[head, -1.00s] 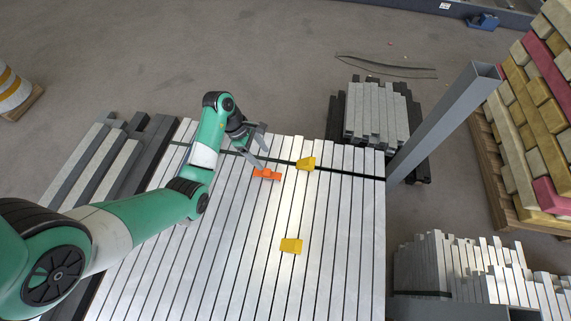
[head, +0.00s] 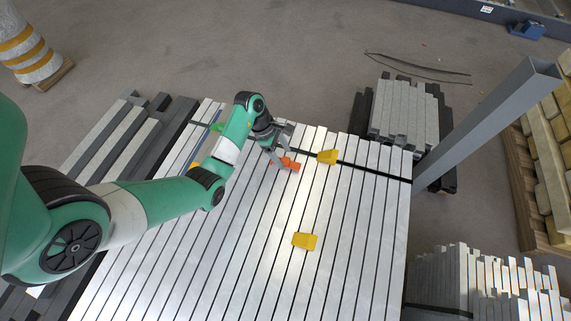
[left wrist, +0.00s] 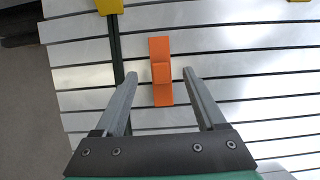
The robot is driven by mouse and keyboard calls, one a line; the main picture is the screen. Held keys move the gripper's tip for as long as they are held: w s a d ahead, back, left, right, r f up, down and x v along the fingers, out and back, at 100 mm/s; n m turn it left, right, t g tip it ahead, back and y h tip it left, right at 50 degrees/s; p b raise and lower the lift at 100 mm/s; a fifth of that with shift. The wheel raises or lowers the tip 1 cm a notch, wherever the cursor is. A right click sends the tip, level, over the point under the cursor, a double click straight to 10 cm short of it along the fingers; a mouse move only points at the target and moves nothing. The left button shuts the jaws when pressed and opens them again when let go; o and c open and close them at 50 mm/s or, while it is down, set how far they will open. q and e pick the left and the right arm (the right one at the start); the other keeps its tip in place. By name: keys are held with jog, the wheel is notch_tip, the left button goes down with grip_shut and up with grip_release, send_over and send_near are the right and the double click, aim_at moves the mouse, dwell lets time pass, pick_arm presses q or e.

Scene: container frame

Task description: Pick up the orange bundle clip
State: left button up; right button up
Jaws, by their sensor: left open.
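The orange bundle clip (head: 291,164) lies on the pale metal bars near the dark strap, partly hidden by my gripper in the head view. In the left wrist view the orange clip (left wrist: 161,88) is a long flat piece with a raised block in its middle. My left gripper (head: 282,151) is open and comes down over the clip. In the left wrist view its two fingers (left wrist: 159,74) appear on either side of the clip, with a gap on each side and nothing gripped. I cannot tell the remaining height. My right gripper is not in view.
A yellow clip (head: 328,157) sits on the strap just right of the orange one. Another yellow clip (head: 304,241) lies nearer on the bars (head: 235,260). A grey upright post (head: 480,130) stands at the bundle's right corner. Dark beams (head: 130,150) lie to the left.

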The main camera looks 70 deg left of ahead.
aim_at(285, 159)
pick_arm(q)
jog(key=b+x, duration=0.1)
jog(key=x, duration=0.2)
jog(key=shift+d, duration=0.1)
jog(key=shift+r, duration=0.1)
grip_shut()
